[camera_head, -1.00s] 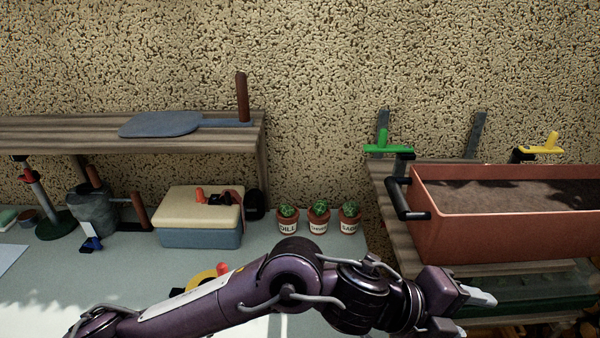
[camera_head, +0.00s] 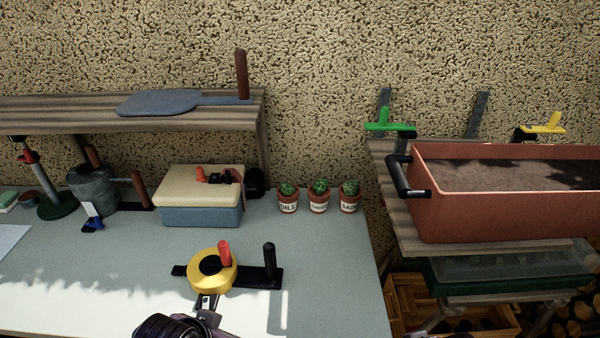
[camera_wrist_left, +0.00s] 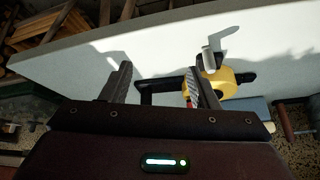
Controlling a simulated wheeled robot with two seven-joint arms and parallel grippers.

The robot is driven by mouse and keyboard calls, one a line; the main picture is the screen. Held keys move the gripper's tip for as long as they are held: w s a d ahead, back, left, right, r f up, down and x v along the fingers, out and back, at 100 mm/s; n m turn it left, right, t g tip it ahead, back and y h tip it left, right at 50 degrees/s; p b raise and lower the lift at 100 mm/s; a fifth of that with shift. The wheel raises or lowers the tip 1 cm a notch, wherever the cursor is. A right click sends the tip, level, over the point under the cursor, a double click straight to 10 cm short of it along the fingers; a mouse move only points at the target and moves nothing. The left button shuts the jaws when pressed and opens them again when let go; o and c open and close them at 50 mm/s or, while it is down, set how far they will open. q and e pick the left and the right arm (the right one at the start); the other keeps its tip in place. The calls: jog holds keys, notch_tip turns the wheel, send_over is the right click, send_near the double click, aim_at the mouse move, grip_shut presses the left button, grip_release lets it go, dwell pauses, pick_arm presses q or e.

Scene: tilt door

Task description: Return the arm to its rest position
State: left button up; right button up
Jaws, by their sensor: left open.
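My left gripper (camera_wrist_left: 160,84) is open and empty in the left wrist view, with its two dark fingers wide apart. It points over the pale worktop. A yellow round device with a black bar (camera_wrist_left: 229,84) lies beyond the right finger, which hides part of it. The same yellow device (camera_head: 211,277), with a red knob and a black upright handle, sits just above that joint. My right gripper is not in view.
The grey-green worktop (camera_head: 335,270) is clear at centre right. A blue box with a cream lid (camera_head: 202,214) and three cactus pots (camera_head: 319,203) stand behind. A terracotta planter (camera_head: 500,215) is at right, with wooden crates (camera_head: 450,305) below. A wooden shelf (camera_head: 60,119) is at left.

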pick_arm(q)
jog(key=s+a+f+n+g, duration=0.2)
jog(key=s+a, duration=0.2)
notch_tip(320, 180, down, 30)
jog(key=s+g+y, duration=0.1)
jog(key=s, duration=0.2)
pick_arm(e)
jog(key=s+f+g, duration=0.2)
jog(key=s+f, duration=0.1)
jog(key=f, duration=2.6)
pick_arm(q)
jog(key=s+a+f, duration=0.2)
jog(key=s+f, duration=0.7)
jog(key=s, duration=0.1)
jog(key=s+a+f+g, duration=0.1)
jog(key=s+a+f, duration=0.1)
jog(key=s+f, duration=0.7)
jog(key=shift+s+f+m, duration=0.3)
jog(key=shift+s+f, duration=0.05)
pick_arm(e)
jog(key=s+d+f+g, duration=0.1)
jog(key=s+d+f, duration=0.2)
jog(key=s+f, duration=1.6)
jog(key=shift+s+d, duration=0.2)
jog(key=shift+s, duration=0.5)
